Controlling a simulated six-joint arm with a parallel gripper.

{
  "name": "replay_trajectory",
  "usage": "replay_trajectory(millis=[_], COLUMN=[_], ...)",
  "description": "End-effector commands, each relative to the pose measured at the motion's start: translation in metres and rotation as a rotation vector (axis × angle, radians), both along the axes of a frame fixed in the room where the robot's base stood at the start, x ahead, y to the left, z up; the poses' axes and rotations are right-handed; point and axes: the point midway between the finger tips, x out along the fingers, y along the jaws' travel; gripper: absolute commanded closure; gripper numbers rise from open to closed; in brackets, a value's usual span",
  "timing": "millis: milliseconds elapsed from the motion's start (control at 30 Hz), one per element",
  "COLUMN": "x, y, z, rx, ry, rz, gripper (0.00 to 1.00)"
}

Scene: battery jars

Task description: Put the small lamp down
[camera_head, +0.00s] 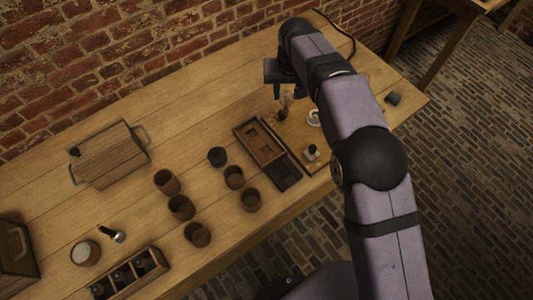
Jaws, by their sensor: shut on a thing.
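My gripper (287,92) points down near the back right of the table, partly covered by my arm. It is shut on a small lamp (286,101), which looks like a clear glass bulb over a dark brownish base. The lamp is upright, at or just above the table by a wooden board (323,161); I cannot tell if its base touches. The board carries a white ring-shaped piece (314,117) right of the lamp and a small dark block with a pale top (311,152) nearer the front.
A shallow wooden tray (240,129) with a dark lid (287,177) lies left of the board. Several brown jars (181,207) stand mid-table. A lidded wooden box (110,156), a rack of dark bottles (129,274) and a small torch-like thing (118,236) are farther left. The back middle is clear.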

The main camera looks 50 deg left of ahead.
Motion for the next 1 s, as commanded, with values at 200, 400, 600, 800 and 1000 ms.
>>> replay_trajectory(millis=[200, 400, 600, 800, 1000], x=[-0.052, -0.081, -0.091, -0.092, -0.092], y=[-0.010, -0.021, -0.026, -0.027, -0.028], z=[-0.009, -0.013, -0.014, -0.019, -0.046], rx=[0.002, 0.004, 0.004, 0.003, -0.001], ry=[0.000, 0.000, 0.001, 0.001, 0.002], rz=[0.009, 0.011, 0.010, 0.011, 0.012], gripper=[0.92, 0.92, 0.92, 0.92, 0.92])
